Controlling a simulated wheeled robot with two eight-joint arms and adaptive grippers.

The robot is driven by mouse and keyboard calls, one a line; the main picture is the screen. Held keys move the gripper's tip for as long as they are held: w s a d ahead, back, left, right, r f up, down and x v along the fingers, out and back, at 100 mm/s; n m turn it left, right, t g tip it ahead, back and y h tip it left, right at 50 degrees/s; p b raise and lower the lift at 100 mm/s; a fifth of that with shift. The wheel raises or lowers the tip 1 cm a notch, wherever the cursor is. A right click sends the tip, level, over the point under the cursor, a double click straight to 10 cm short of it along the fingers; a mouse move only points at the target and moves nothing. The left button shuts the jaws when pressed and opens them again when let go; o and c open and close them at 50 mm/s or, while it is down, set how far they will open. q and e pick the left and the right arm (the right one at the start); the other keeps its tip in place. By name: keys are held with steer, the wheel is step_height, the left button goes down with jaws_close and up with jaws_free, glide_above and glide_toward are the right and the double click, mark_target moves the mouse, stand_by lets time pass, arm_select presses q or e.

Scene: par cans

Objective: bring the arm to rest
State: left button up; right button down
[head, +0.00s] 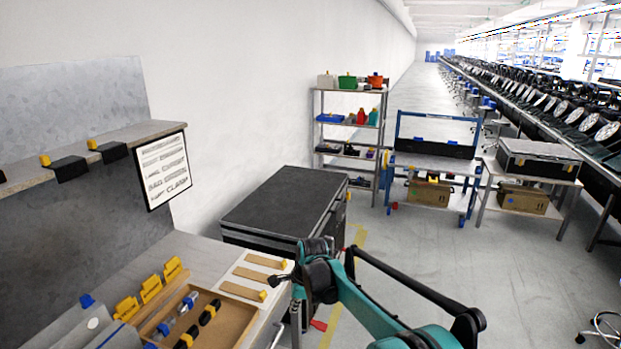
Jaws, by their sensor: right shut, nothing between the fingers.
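My right arm (375,310), teal and black, reaches in from the lower right and is bent. Its right gripper (279,281) is the small dark end left of the black wrist, at the right edge of the workbench. The gripper is shut and holds nothing. It appears close to a board with wooden strips (254,275), but I cannot tell whether they touch. My left gripper is not in view.
A wooden tray (235,325) with small parts lies on the bench, beside yellow clamps (151,288). A large black case (285,205) stands behind the bench. A shelf rack (350,150) and a blue-framed cart (433,165) stand farther back.

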steer(key=s+d+r+n+t+h, duration=0.1)
steer(key=s+d+r+n, duration=0.45)
steer(key=s+d, duration=0.25)
steer(key=s+d+r+n+t, duration=0.2)
steer(key=s+d+r+n, duration=0.2)
steer(key=s+d+r, duration=0.3)
steer(key=s+d+f+n+t, duration=0.1)
steer(key=s+d+n, duration=0.3)
steer(key=s, duration=0.4)
steer(key=s+d+f+n+h, duration=0.1)
steer(key=s+d+f+n, duration=0.3)
steer(key=s, duration=0.5)
steer(key=shift+s+f+t, duration=0.15)
steer(key=shift+f+t, duration=0.2)
steer(key=shift+t, duration=0.05)
